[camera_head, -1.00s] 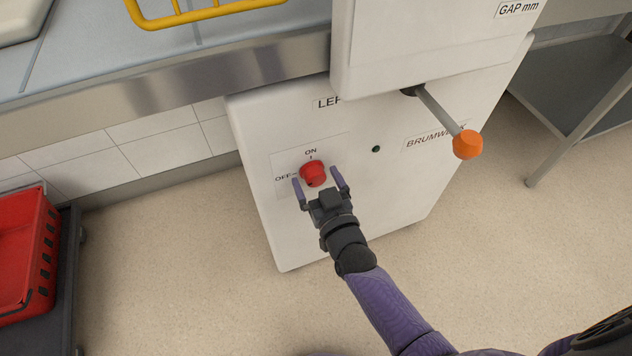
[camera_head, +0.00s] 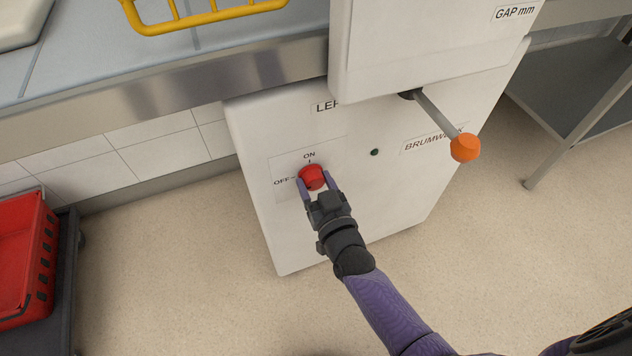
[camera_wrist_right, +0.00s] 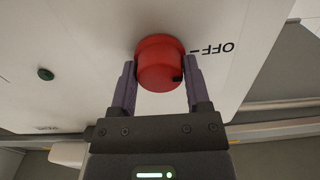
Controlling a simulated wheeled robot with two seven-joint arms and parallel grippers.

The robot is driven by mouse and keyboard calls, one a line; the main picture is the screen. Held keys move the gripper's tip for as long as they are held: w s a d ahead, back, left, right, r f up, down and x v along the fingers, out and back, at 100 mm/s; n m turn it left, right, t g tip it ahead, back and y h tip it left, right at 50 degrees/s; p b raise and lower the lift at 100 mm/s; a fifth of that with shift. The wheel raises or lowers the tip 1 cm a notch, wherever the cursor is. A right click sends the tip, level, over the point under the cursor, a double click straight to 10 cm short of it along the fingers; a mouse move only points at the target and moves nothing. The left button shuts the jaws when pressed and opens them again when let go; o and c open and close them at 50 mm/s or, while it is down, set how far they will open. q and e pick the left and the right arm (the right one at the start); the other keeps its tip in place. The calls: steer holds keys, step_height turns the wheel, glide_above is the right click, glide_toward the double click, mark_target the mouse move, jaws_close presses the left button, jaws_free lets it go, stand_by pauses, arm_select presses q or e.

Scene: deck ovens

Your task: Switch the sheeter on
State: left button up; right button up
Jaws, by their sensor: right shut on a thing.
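The sheeter (camera_head: 400,205) is a white cabinet with a red round switch knob (camera_head: 312,174) on its front panel. Labels ON above and OFF to the left mark the knob's positions. My right gripper (camera_head: 315,184) is shut on the knob, one finger on each side. The right wrist view shows the red knob (camera_wrist_right: 161,62) between the two purple fingers (camera_wrist_right: 160,85), with a dark mark on its rim near the OFF label. A small dark green lamp (camera_head: 375,152) sits to the right of the knob and looks unlit. My left gripper is not in view.
A lever with an orange knob (camera_head: 465,148) sticks out from the sheeter at the right. A steel-edged counter (camera_head: 200,75) with a yellow wire rack (camera_head: 205,16) is at upper left. A red crate (camera_head: 22,262) stands at the left. The floor in front is clear.

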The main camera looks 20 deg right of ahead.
steer(key=shift+m, duration=1)
steer(key=m, duration=0.2)
steer(key=shift+m, duration=0.3)
steer(key=m, duration=1.1)
steer(key=shift+f+m, duration=0.1)
steer(key=shift+m, duration=0.2)
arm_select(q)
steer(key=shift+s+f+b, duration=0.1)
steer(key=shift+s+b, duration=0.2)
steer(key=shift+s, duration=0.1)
arm_select(e)
steer(key=shift+m, duration=0.5)
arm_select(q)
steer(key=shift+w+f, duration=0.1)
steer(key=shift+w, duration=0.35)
